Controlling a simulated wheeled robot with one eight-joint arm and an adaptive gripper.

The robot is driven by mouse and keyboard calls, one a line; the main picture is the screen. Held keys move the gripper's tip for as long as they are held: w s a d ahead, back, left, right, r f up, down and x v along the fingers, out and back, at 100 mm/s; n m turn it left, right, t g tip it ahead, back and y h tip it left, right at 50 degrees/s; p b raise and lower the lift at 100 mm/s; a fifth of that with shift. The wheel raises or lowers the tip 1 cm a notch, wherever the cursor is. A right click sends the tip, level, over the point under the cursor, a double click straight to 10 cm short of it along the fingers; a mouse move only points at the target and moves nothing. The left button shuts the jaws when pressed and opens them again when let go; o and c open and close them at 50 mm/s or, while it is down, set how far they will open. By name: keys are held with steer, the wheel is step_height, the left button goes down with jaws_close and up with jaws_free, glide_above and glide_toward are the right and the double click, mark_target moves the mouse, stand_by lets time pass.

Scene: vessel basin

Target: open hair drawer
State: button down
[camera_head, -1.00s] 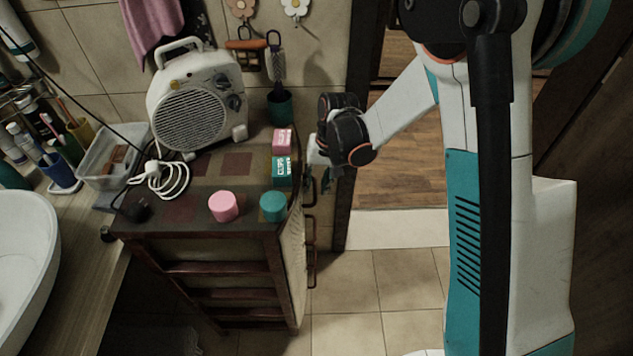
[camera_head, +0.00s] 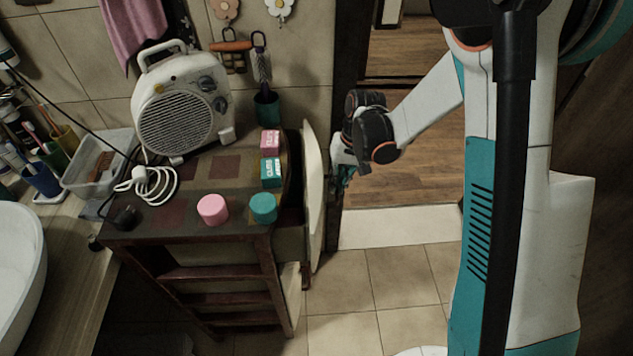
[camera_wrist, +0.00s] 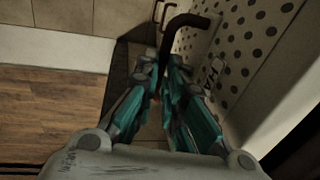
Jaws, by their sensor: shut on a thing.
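A dark wooden cabinet stands beside the basin. Its top drawer (camera_head: 313,205) is pulled out to the right, with a dark gap between its pale front and the cabinet body. My gripper (camera_head: 342,178) is at the outer side of that front. In the wrist view, the teal fingers of my gripper (camera_wrist: 174,80) are closed around the dark bar handle (camera_wrist: 190,20) on the dotted drawer front (camera_wrist: 248,45). Part of the handle between the fingers is hidden.
On the cabinet top are a white fan heater (camera_head: 182,105), a pink jar (camera_head: 213,209), a teal jar (camera_head: 263,208) and two small boxes (camera_head: 271,172). A basin (camera_head: 20,265) is at the left. Tiled floor (camera_head: 350,290) lies open right of the cabinet.

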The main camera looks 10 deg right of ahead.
steer(key=d, duration=1.5)
steer(key=shift+s, duration=0.25)
steer(key=c, duration=1.7)
jaws_free()
steer(key=r, duration=0.4)
steer(key=d+r, duration=0.1)
steer(key=r, duration=0.3)
steer(key=d+r, duration=0.1)
steer(key=r, duration=0.2)
steer(key=shift+d+r, duration=0.15)
steer(key=shift+r, duration=0.25)
